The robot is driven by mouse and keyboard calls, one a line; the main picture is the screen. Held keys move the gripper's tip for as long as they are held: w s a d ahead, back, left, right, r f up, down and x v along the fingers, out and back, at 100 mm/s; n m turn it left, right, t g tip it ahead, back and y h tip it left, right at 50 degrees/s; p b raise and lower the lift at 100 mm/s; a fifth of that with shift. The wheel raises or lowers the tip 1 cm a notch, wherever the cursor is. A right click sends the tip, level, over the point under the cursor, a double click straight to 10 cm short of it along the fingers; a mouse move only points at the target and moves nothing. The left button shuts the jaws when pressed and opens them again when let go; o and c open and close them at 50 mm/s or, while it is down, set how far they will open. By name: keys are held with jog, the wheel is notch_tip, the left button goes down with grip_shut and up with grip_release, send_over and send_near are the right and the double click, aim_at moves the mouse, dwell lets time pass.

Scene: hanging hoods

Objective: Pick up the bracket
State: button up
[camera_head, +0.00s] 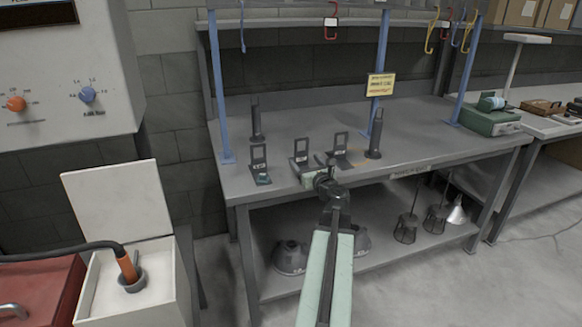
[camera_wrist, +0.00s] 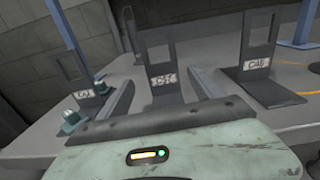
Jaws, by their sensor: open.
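Three dark L-shaped brackets with window-like uprights and white labels stand on the grey workbench: a left one (camera_head: 259,158), a middle one (camera_head: 300,152) and a right one (camera_head: 340,144). I cannot tell which one the task means. My gripper (camera_wrist: 162,77) is open at the bench front. In the wrist view its two grey fingers lie to either side of the middle bracket (camera_wrist: 166,92), which stands ahead between them. The left bracket (camera_wrist: 70,58) has small teal pieces by it. The right bracket (camera_wrist: 258,65) is outside the right finger.
Lamp hoods (camera_head: 290,258) and wire cages (camera_head: 406,228) sit on the lower shelf. An open white box (camera_head: 125,270) stands left.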

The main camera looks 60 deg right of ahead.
aim_at(302, 156)
jog(key=shift+w+d+m, duration=0.2)
jog(key=shift+d+m, duration=0.1)
jog(key=shift+d, duration=0.25)
jog(key=shift+x, duration=1.2)
jog(key=x, duration=0.5)
jog(key=shift+w+r, duration=0.1)
jog(key=shift+r, duration=0.05)
jog(key=shift+a, duration=0.1)
grip_shut()
